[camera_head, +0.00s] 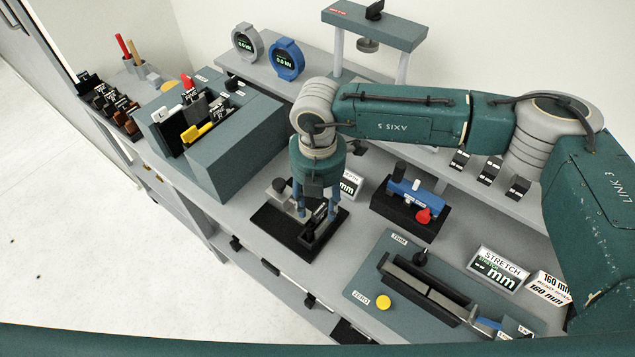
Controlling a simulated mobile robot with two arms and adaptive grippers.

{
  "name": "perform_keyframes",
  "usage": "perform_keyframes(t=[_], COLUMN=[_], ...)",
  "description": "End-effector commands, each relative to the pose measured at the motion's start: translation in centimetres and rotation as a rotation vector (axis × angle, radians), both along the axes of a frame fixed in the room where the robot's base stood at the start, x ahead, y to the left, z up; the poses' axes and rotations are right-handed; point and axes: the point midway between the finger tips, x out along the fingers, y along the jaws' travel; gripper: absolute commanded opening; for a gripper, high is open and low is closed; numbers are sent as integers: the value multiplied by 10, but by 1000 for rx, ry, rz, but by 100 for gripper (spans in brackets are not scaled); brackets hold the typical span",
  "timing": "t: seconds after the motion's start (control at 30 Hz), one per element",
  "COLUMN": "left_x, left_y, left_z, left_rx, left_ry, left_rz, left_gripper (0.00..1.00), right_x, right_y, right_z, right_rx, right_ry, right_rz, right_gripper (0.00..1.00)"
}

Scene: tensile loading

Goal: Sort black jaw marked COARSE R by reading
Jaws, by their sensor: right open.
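My right gripper (318,208) points down over a black base plate (272,232) on the bench, with its blue fingers open. A small dark block (310,232) stands on the plate at and partly behind the fingertips. I cannot read its marking or tell whether the fingers touch it. Several small black and brown labelled blocks (112,103) stand in rows at the far left; their lettering is too small to read. None can be identified as COARSE R. My left gripper is not in view.
A grey-green machine box (240,150) with a red knob and yellow lever stands left of my gripper. A blue device on a black base (410,212) stands to the right. A green panel with a yellow button (383,302) lies front right. The press frame (375,28) rises behind.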

Motion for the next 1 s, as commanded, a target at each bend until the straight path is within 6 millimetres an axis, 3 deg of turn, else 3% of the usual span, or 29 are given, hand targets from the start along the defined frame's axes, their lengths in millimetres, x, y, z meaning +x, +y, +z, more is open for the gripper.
perform_keyframes(t=[0.1, 0.2, 0.53, 0.77, 1.0], left_x=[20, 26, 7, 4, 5], left_y=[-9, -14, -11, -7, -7], left_z=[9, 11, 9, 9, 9], left_rx=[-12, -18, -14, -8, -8], left_ry=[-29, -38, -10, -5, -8], left_rz=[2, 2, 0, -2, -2], left_gripper=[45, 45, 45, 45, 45], right_x=[0, 0, 0, 0, 0], right_y=[1, 1, 1, 1, 1], right_z=[-12, -20, -24, -24, -24], right_rx=[0, 1, 1, 1, 2], right_ry=[1, 0, -1, -1, -1], right_rz=[0, 1, 2, 1, 1], right_gripper=[45, 45, 45, 1, 0])
